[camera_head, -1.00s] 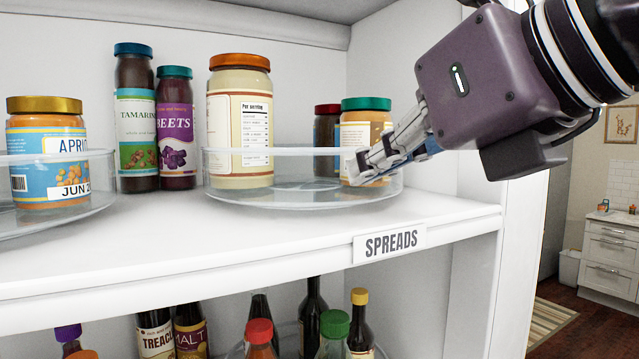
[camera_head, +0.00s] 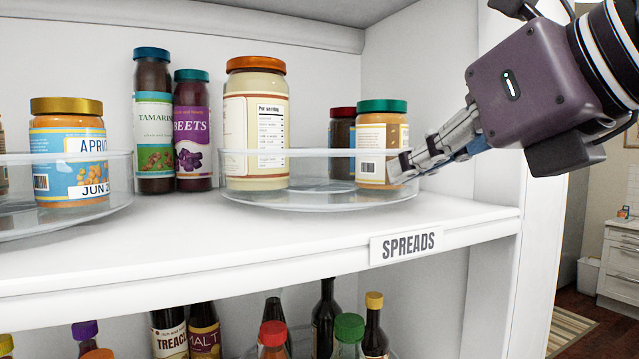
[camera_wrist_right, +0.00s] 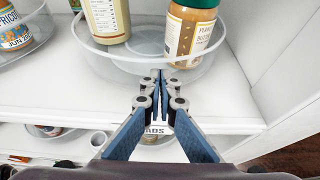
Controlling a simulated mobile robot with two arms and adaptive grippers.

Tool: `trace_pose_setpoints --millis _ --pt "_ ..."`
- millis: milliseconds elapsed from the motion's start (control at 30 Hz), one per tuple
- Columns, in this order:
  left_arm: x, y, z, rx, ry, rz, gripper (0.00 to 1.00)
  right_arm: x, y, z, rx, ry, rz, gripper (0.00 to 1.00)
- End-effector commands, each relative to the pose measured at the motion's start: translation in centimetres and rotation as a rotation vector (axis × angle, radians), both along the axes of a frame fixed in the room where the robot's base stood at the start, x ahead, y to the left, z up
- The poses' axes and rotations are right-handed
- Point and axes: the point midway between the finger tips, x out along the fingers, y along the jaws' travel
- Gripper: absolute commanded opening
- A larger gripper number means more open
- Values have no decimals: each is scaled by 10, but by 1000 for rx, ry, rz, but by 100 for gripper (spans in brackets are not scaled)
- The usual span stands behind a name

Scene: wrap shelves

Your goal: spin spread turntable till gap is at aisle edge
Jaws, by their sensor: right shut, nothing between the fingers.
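The spreads turntable (camera_head: 310,200) is a clear round tray with a low rim on the white shelf. A cream jar with an orange lid (camera_head: 256,120) stands on its left part. A green-lidded jar (camera_head: 382,125) stands at its right, with a dark red-lidded jar (camera_head: 343,135) behind it. The front stretch between the cream and green-lidded jars is bare. My right gripper (camera_head: 400,168) is shut and empty, its tips by the tray's right rim next to the green-lidded jar; contact is unclear. In the wrist view its tips (camera_wrist_right: 158,76) overlap the tray's near rim. My left gripper is out of view.
A SPREADS label (camera_head: 406,245) is on the shelf edge. Tamarind (camera_head: 154,120) and beets (camera_head: 192,130) jars stand left of the tray. Another clear tray (camera_head: 118,190) holds an apricot jar (camera_head: 68,150). A white side panel (camera_head: 490,150) bounds the shelf at right. Bottles fill the shelf below.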

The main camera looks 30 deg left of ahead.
Motion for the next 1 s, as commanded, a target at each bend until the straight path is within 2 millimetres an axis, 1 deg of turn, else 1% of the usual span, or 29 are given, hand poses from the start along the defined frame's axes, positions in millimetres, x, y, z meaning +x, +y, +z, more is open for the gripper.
trace_pose_setpoints --millis 167,567,1000 --pt "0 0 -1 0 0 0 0 8 -4 0 1 1 0 0" --pt "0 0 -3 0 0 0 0 7 -6 0 1 0 0 0" --pt "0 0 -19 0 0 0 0 -7 -34 -1 2 -3 -1 0"
